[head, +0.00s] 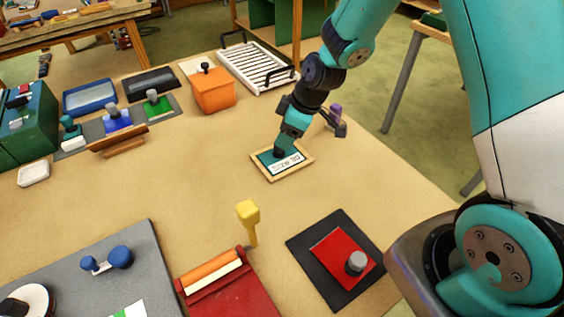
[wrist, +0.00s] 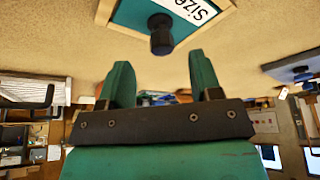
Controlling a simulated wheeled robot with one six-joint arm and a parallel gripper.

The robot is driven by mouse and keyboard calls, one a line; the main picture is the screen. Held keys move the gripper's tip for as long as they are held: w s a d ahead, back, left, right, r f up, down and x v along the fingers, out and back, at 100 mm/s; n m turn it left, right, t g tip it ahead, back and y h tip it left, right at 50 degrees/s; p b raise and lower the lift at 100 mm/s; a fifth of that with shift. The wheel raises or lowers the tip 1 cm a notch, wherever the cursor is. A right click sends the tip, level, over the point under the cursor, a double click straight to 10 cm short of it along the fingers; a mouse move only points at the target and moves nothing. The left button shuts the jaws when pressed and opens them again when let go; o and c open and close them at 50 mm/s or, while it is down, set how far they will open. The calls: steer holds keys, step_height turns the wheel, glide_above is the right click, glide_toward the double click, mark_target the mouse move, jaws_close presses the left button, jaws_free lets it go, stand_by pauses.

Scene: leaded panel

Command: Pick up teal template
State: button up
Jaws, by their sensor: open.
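The teal template (head: 266,158) lies flat inside a light wooden frame (head: 289,174) in the middle of the table. It carries a white label with dark lettering and a dark knob (head: 279,152). In the wrist view the teal template (wrist: 133,14) shows at the top, its knob (wrist: 161,38) pointing toward my fingers. My gripper (head: 285,144) is just above the knob and hides part of the template in the head view. In the wrist view my gripper (wrist: 160,72) is open and empty. The knob is lined up with the gap, just beyond the fingertips.
An orange box (head: 213,92) and a white slatted rack (head: 258,66) stand behind. A purple-handled tool (head: 336,118) is close on the right. A yellow handle (head: 249,218), a red press (head: 233,290) and a dark mat (head: 312,238) with a red plate are in front. Table left of the frame is clear.

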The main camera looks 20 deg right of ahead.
steer(key=b+x, duration=0.3)
steer(key=x, duration=0.2)
steer(key=shift+f, duration=0.35)
steer(key=shift+r, duration=0.1)
steer(key=c, duration=1)
steer(key=shift+r, duration=0.1)
step_height(320, 180, up, 20)
steer(key=shift+f+b, duration=0.1)
steer(key=shift+b, duration=0.9)
